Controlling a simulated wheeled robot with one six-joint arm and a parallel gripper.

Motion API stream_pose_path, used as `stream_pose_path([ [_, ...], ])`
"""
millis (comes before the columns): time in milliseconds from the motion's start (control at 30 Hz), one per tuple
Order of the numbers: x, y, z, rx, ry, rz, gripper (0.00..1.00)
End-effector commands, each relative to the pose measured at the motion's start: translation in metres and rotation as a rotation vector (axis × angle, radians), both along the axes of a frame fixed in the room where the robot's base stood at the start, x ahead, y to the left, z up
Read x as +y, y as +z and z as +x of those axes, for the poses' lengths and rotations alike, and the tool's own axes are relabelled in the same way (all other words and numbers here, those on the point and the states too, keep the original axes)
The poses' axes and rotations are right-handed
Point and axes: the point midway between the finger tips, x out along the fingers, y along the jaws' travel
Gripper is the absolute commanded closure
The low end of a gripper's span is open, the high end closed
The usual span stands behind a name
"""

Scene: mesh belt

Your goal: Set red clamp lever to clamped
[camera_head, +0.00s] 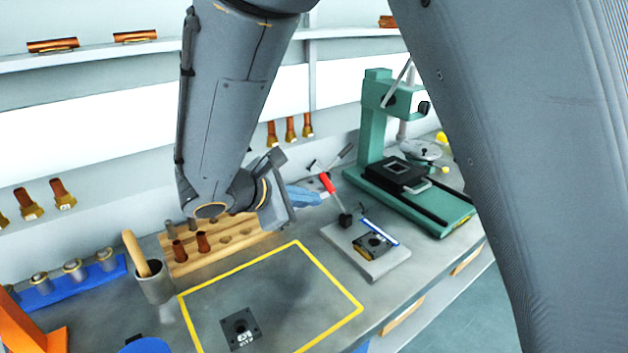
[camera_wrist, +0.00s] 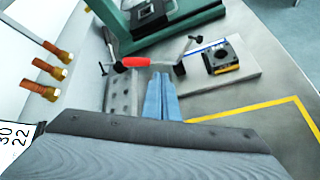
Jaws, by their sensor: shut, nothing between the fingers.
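The red clamp lever (camera_head: 327,183) stands tilted up and to the left from its dark pivot (camera_head: 345,219) at the back left of a light grey plate (camera_head: 384,265). In the wrist view, the red grip (camera_wrist: 133,62) lies to the left of the pivot (camera_wrist: 179,69), crossing just beyond my fingertips. A black square block (camera_head: 372,244) sits on the plate, with a blue-and-white bar along its back edge. My gripper (camera_head: 318,198) has blue fingers, shut and empty, just left of the lever. The fingers also show in the wrist view (camera_wrist: 161,77); contact with the lever cannot be told.
A green press (camera_head: 374,130) stands behind the plate, to the right. A wooden rack (camera_head: 181,263) with copper pieces and a grey cup (camera_head: 155,286) are left of my gripper. A yellow outline (camera_head: 330,277) surrounds mostly clear bench and another black block (camera_head: 241,329).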

Motion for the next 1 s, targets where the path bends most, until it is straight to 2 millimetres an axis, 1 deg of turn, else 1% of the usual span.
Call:
stream_pose_path([
  [33, 0.018, 0.003, 0.005, -0.023, 0.051, -0.032, 1.0],
  [100, 0.032, 0.009, 0.009, -0.049, 0.096, -0.061, 1.0],
  [200, 0.042, 0.013, 0.012, -0.069, 0.126, -0.081, 1.0],
  [267, 0.043, 0.014, 0.013, -0.072, 0.13, -0.085, 1.0],
  [567, 0.04, 0.014, 0.014, -0.07, 0.126, -0.084, 1.0],
  [667, 0.036, 0.011, 0.019, -0.07, 0.125, -0.085, 1.0],
  [767, 0.028, 0.006, 0.028, -0.068, 0.124, -0.085, 1.0],
  [1000, 0.005, -0.012, 0.057, -0.068, 0.123, -0.085, 1.0],
])
